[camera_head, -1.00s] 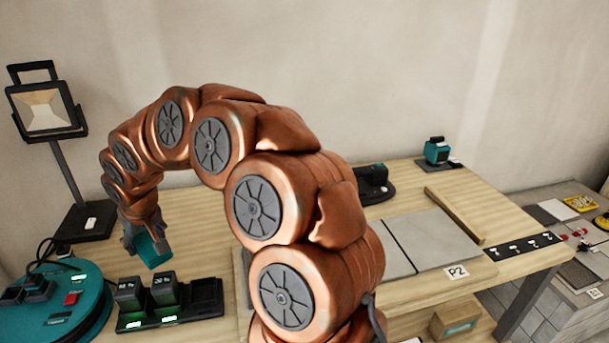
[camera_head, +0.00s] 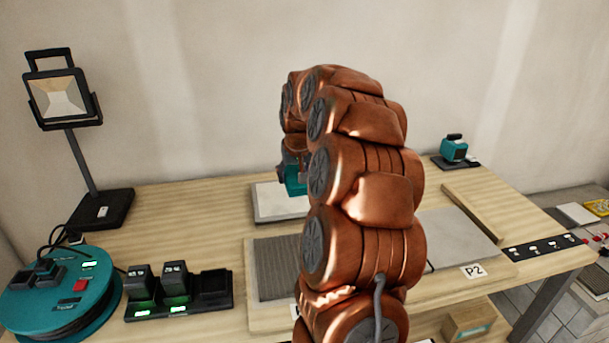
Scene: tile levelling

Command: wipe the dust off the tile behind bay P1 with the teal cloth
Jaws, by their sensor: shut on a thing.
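My gripper (camera_head: 284,172) is mostly hidden behind my own copper arm. It is shut on the teal cloth (camera_head: 295,183), and only a small part of the cloth shows. The cloth is over or on the right part of a pale tile (camera_head: 272,206) at the back of the bench; I cannot tell whether it touches. A ribbed grey bed (camera_head: 274,268) lies in front of that tile. My arm hides the space to its right and any P1 label. I cannot make out dust on the tile from here.
A work lamp (camera_head: 95,208) stands at the left. A teal cable reel (camera_head: 60,305) and a battery charger (camera_head: 180,305) are at the front left. Grey tiles (camera_head: 455,238) by the P2 label (camera_head: 473,271) and a wooden strip (camera_head: 485,218) lie at the right. A teal device (camera_head: 454,150) stands behind.

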